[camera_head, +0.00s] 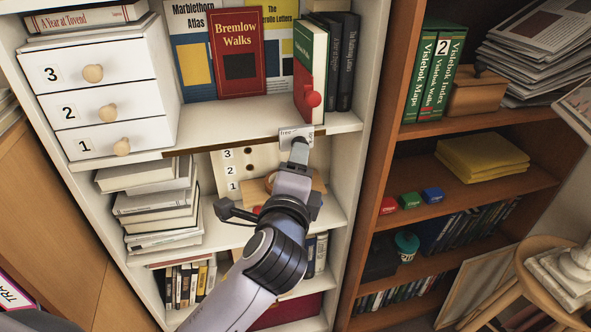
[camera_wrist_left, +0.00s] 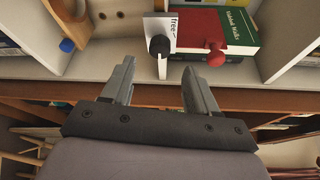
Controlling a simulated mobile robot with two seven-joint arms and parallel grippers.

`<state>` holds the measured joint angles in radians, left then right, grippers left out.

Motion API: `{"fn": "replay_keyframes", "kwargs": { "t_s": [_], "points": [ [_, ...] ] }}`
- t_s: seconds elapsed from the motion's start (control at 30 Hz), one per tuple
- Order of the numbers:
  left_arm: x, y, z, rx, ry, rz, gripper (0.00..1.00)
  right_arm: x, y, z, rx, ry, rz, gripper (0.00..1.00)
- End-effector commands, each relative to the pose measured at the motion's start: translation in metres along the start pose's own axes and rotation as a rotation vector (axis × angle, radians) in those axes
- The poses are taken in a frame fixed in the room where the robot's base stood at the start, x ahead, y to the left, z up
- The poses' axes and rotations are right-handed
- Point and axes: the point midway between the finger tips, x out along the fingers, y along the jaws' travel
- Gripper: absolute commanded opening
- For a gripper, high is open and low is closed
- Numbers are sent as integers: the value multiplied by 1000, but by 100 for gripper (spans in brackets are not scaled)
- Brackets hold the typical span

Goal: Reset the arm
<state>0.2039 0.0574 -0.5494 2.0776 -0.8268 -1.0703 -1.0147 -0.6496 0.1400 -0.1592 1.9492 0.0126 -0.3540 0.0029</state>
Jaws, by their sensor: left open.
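My left gripper (camera_head: 298,158) is in front of the middle of the white bookcase, just below the shelf edge with the small "free" label (camera_head: 290,133). In the left wrist view its two fingers (camera_wrist_left: 158,72) are spread apart with nothing held between them. I cannot tell how far the knob is from the fingers. My right gripper is in neither view.
A red bookend with a round knob (camera_head: 313,99) stands by a green book (camera_head: 311,50) on the shelf above. White drawers (camera_head: 105,98) are at the left, with stacked books (camera_head: 155,205) below. A brown bookcase (camera_head: 385,150) stands at the right, near a wooden stool (camera_head: 535,250).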

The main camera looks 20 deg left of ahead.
Motion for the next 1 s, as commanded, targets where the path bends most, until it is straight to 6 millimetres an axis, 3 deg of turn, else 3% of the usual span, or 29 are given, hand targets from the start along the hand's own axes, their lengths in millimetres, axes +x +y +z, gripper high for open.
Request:
{"fn": "replay_keyframes", "kwargs": {
  "t_s": [0.27, 0.37, 0.47, 0.67, 0.8, 1.0],
  "points": [
    [0, 2, 0, -5, 3, 4, 59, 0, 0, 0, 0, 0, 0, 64],
    [0, 21, -3, -49, 30, 38, 59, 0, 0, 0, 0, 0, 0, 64],
    [-4, 61, -10, -164, 86, 117, 59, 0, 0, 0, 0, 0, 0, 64],
    [-37, 173, -19, -570, 177, 361, 59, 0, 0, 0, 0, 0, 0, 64],
    [-76, 242, -13, -895, 161, 526, 59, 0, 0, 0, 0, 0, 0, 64],
    [-134, 310, 7, -1310, 45, 689, 59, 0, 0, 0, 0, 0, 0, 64]
  ]
}}
